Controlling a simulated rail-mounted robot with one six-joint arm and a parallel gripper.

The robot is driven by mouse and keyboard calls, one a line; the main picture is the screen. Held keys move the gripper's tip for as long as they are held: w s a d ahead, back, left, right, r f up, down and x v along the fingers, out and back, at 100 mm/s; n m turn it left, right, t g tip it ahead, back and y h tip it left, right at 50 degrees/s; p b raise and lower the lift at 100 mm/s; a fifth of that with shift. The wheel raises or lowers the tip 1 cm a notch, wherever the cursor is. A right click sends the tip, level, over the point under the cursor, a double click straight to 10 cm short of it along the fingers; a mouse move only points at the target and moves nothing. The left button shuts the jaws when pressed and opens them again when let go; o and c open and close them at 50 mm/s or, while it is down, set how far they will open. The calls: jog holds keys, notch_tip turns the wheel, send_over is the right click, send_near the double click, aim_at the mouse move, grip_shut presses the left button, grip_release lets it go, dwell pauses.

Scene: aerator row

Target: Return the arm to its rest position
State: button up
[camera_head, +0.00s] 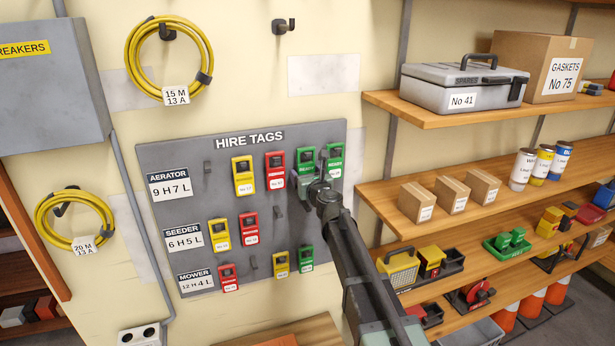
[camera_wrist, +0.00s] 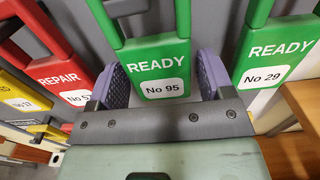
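My gripper (camera_head: 309,187) is at the right part of the top row of the grey hire-tag board (camera_head: 196,160), low in front of a green tag (camera_head: 307,161). In the wrist view its two purple-padded fingers (camera_wrist: 163,80) stand wide apart, one on each side of the green READY No 95 tag (camera_wrist: 155,65). The gripper is open.
A green READY No 29 tag (camera_wrist: 270,60) is close on the right, and a red REPAIR tag (camera_wrist: 62,68) on the left. Wooden shelves (camera_head: 440,203) with boxes and a grey case (camera_head: 462,85) stand to the right. A grey breaker box (camera_head: 50,85) is at the left.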

jog(key=c, duration=0.6)
jog(key=shift+r+p, duration=0.85)
jog(key=shift+s, duration=0.1)
jog(key=v, duration=0.8)
jog(key=shift+s+d, duration=0.1)
jog(key=shift+s, duration=0.1)
dwell(0.7)
jog(key=shift+f, duration=0.1)
